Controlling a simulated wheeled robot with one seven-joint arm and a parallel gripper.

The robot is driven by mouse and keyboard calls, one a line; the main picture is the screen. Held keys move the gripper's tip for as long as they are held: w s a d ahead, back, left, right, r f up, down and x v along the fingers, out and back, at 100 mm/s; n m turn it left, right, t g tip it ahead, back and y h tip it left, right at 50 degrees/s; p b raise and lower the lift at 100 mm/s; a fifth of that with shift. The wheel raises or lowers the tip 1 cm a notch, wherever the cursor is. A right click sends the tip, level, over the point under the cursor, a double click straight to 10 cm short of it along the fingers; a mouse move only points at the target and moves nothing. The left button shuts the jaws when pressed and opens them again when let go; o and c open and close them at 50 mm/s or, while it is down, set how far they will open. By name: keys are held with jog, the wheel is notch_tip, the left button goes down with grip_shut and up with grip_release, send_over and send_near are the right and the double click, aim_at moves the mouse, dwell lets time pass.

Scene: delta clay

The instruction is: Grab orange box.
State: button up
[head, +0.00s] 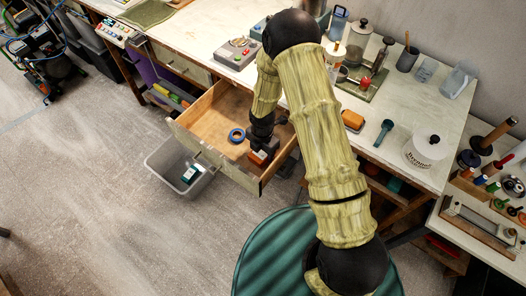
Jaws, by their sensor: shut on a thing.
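My gripper (261,151) reaches down into the open wooden drawer (207,118), near its front right corner. It is shut on a small orange box (257,158), of which only a part shows below the dark fingers. I cannot tell whether the box touches the drawer floor.
A blue tape ring (237,135) lies in the drawer left of my gripper. A grey bin (181,178) with a dark green box stands on the floor below. An orange object (352,119) and a teal tool (384,131) lie on the worktop.

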notch_tip(320, 180, up, 10)
jog(key=shift+f, duration=0.1)
dwell(0.4)
jog(key=shift+w, duration=0.1)
